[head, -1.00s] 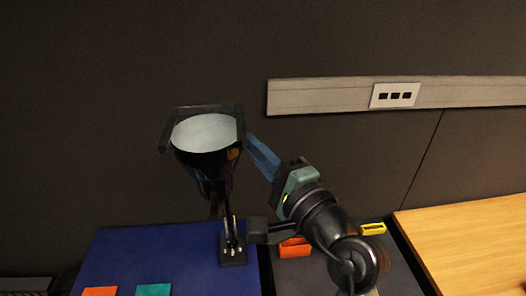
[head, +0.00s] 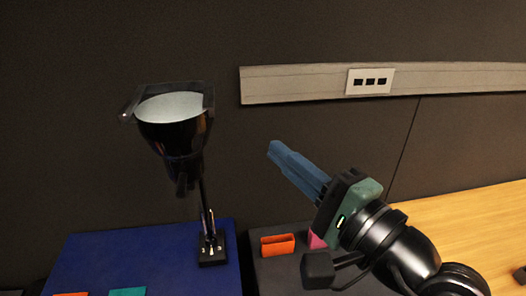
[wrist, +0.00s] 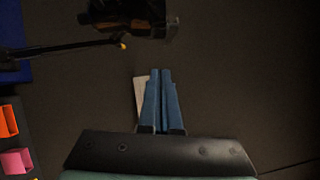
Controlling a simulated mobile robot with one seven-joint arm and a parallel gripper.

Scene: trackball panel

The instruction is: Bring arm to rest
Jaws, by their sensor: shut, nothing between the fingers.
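My gripper (head: 273,150) is raised in the middle of the head view, with its blue fingers pointing up and left. The fingers are together and hold nothing. The wrist view also shows the shut gripper (wrist: 160,75), with the dark wall beyond its fingertips. A black lamp-like device (head: 175,135) with a pale round face stands to the left of the gripper, apart from it. My dark arm reaches in from the lower right.
A blue panel (head: 140,258) lies at lower left, bearing teal (head: 127,292) and orange pieces. An orange holder (head: 277,244) and a pink one (head: 316,239) sit on a dark surface below the gripper. A wooden table (head: 470,225) is at right. A wall rail (head: 300,85) runs behind.

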